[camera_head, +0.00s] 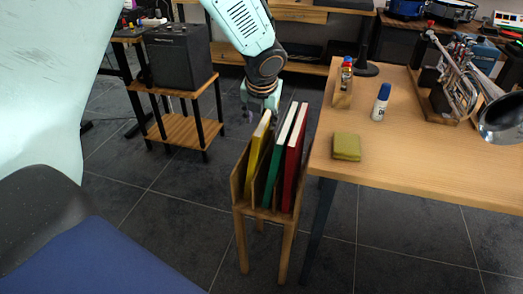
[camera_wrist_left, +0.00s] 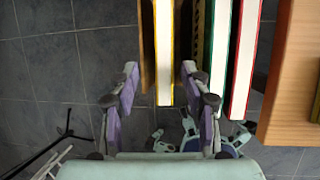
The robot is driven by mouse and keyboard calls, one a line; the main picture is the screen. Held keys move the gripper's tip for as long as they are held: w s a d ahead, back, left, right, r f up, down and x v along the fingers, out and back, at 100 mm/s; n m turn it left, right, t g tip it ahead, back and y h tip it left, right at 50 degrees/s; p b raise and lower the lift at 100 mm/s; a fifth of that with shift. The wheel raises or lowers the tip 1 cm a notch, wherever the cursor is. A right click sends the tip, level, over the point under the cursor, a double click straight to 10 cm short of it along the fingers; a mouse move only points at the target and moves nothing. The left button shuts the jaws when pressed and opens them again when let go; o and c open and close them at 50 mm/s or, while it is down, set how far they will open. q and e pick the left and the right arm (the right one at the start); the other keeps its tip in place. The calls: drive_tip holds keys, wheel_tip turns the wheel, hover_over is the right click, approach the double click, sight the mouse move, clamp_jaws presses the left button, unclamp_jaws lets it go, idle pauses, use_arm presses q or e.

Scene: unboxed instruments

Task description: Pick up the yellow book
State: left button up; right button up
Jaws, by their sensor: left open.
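The yellow book (camera_head: 257,145) stands upright in a narrow wooden stand (camera_head: 240,190), left of a green book (camera_head: 276,155) and a red book (camera_head: 294,155). My left gripper (camera_head: 262,108) is open above and around the back top end of the yellow book. In the left wrist view the yellow book (camera_wrist_left: 164,50) reaches in between the parted fingers (camera_wrist_left: 160,70), with a gap on each side. The green book (camera_wrist_left: 219,55) is just beyond the right finger. My right gripper is not in view.
A wooden table (camera_head: 420,170) adjoins the stand on the right, with a yellow-green folded cloth or pad (camera_head: 346,147), a blue-capped bottle (camera_head: 381,102) and a trumpet (camera_head: 460,80). A black amplifier (camera_head: 180,55) sits on a shelf at left. Dark tiled floor is open around the stand.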

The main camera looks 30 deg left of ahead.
sight(262, 126)
use_arm(q)
drive_tip(key=x, duration=0.1)
drive_tip(key=b+x, duration=0.2)
drive_tip(key=x, duration=0.1)
drive_tip(key=shift+d+f, duration=0.1)
drive_tip(key=shift+d, duration=0.15)
drive_tip(key=shift+w+a+f+b, duration=0.1)
drive_tip(key=shift+w+f+b, duration=0.15)
drive_tip(key=shift+f+b, duration=0.1)
drive_tip(key=shift+s+r, duration=0.1)
drive_tip(key=shift+r, duration=0.1)
drive_tip(key=shift+c, duration=1.1)
drive_tip(key=shift+f, duration=0.1)
drive_tip(key=c, duration=0.4)
clamp_jaws()
